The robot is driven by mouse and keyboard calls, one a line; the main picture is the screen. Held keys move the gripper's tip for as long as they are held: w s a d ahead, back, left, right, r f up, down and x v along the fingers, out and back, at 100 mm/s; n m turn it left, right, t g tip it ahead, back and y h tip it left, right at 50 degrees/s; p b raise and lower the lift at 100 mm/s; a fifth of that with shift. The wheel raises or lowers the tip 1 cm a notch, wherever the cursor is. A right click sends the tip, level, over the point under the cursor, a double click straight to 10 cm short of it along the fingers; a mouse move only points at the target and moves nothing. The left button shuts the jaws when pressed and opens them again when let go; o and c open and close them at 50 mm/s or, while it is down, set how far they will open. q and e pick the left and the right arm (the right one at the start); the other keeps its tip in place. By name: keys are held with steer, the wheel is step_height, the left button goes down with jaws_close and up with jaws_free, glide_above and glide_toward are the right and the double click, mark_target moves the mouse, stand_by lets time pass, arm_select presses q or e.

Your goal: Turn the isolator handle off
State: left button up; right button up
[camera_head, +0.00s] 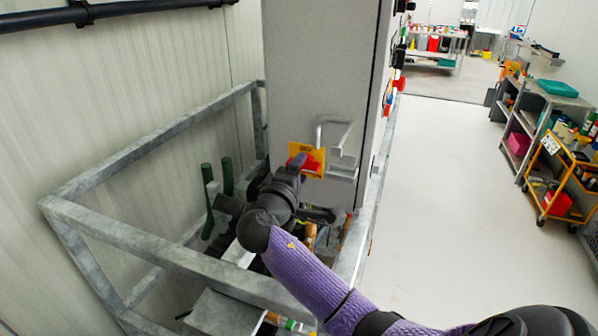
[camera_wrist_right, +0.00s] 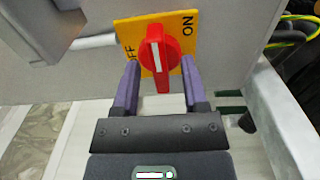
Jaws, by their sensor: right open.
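The red isolator handle (camera_wrist_right: 158,57), with a white stripe, sits on a yellow plate (camera_wrist_right: 172,22) marked OFF at the left and ON at the right in the right wrist view. The handle stands roughly upright in that view, between the two labels. My right gripper (camera_wrist_right: 159,68) is open, with one purple finger on each side of the handle's lower part. Gaps show between fingers and handle. In the head view the plate (camera_head: 318,151) is on the grey cabinet (camera_head: 310,80), and my right gripper (camera_head: 297,162) partly covers the handle. My left gripper is not in view.
A grey metal frame (camera_head: 150,235) surrounds the area below and left. Green levers (camera_head: 208,200) stand left of my right wrist.

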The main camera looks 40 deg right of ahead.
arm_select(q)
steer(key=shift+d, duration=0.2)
arm_select(e)
jaws_close()
arm_select(q)
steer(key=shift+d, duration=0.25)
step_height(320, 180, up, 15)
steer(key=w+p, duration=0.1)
steer(key=p, duration=1.4)
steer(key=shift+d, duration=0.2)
arm_select(e)
steer(key=shift+n, duration=8.9)
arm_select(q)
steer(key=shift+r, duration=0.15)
arm_select(e)
steer(key=shift+n, duration=0.3)
